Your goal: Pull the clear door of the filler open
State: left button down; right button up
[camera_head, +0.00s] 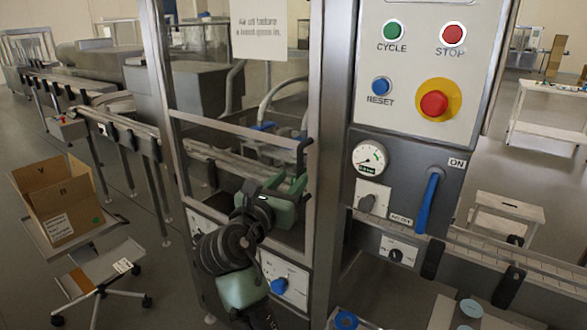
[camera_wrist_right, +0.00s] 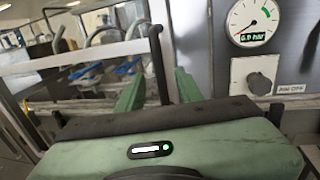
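The clear door (camera_head: 225,124) of the filler is a metal-framed see-through panel left of the control panel, and looks shut. Its black upright handle (camera_head: 304,153) is on the door's right edge. My right gripper (camera_head: 288,182) is at the handle, its arm coming up from below. In the right wrist view the two green fingers are apart, with the black handle (camera_wrist_right: 157,62) between them. A gap shows on both sides, so they do not look closed on it. The handle's lower end is hidden behind the gripper. My left gripper is out of view.
The control panel (camera_head: 425,65) with buttons and a pressure gauge (camera_head: 369,157) is right of the door. A blue lever (camera_head: 428,202) sticks out below it. A cardboard box (camera_head: 58,205) on a wheeled stand is at left. Open floor lies between the stand and the filler.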

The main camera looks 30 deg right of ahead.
aim_at(299, 172)
jog(key=p+x, duration=0.1)
jog(key=x, duration=0.5)
jog(key=shift+f, duration=0.1)
grip_shut()
dwell(1.2)
